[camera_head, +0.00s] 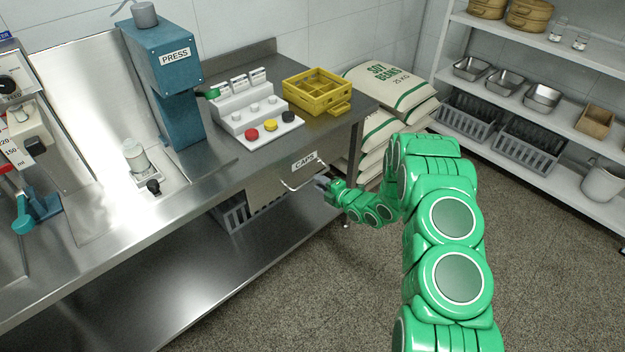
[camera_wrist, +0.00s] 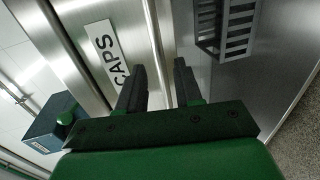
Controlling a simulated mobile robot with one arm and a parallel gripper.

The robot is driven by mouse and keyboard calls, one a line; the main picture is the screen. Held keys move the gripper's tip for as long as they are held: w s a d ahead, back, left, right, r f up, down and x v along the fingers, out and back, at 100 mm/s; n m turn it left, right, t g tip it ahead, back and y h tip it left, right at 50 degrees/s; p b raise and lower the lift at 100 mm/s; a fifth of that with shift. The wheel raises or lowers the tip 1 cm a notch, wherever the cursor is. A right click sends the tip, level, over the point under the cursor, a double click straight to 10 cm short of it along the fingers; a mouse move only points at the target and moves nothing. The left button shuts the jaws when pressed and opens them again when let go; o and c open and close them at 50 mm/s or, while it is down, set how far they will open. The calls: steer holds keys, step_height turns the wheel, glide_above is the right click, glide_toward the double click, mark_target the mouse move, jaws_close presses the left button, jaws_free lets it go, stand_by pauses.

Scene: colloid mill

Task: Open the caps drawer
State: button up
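The caps drawer (camera_head: 280,184) is a steel drawer under the bench top, with a white CAPS label (camera_head: 304,161). Its front looks flush, so the drawer appears shut. A bar handle (camera_head: 291,187) runs across the front below the label. My gripper (camera_head: 322,182) is at the handle's right end. In the wrist view, my gripper (camera_wrist: 158,78) has its two dark fingers apart, with the handle bar (camera_wrist: 153,35) running between them. The label (camera_wrist: 106,52) shows to the left of the fingers. Whether a finger touches the bar cannot be told.
Soy bean sacks (camera_head: 392,85) stand right of the bench. A grey crate (camera_head: 235,214) sits on the lower shelf. Floor in front is clear.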

steer(key=shift+x, duration=2.4)
jaws_close()
